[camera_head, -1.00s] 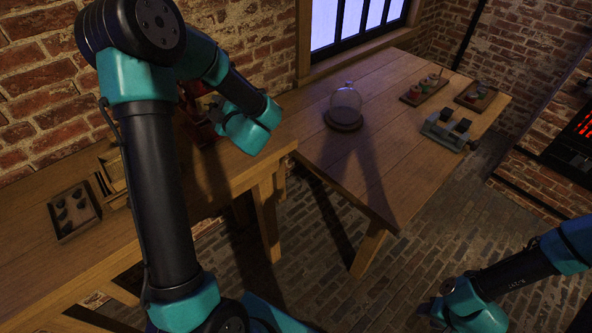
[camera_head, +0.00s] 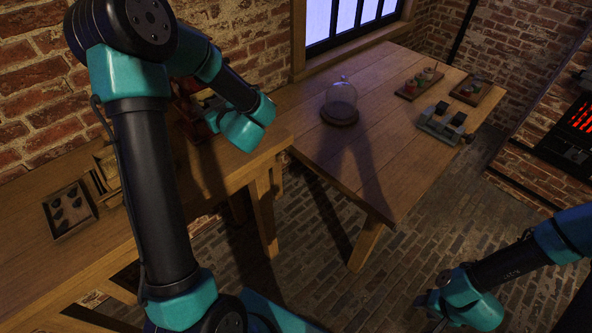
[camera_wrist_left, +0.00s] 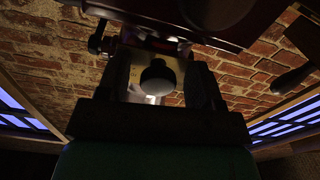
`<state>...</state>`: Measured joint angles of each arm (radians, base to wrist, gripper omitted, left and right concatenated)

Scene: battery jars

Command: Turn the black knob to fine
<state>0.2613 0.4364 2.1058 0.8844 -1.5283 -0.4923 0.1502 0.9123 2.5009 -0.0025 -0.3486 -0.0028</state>
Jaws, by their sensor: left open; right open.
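The round black knob (camera_wrist_left: 157,77) shows in the left wrist view, in front of a pale plate on a dark red device. My left gripper (camera_wrist_left: 158,88) is open, with one finger on each side of the knob; I see no clear contact. In the head view the red device (camera_head: 188,108) stands on the near bench, mostly hidden by my left arm, and the knob is hidden there. My left gripper (camera_head: 202,112) points at this device. My right gripper (camera_head: 428,304) is open and empty over the brick floor. No marking for fine is readable.
A dark tray with black pieces (camera_head: 70,208) lies on the near bench (camera_head: 95,250). The far table (camera_head: 385,150) holds a glass dome (camera_head: 341,100), a grey two-part device (camera_head: 442,124) and small trays (camera_head: 418,84). The floor between is clear.

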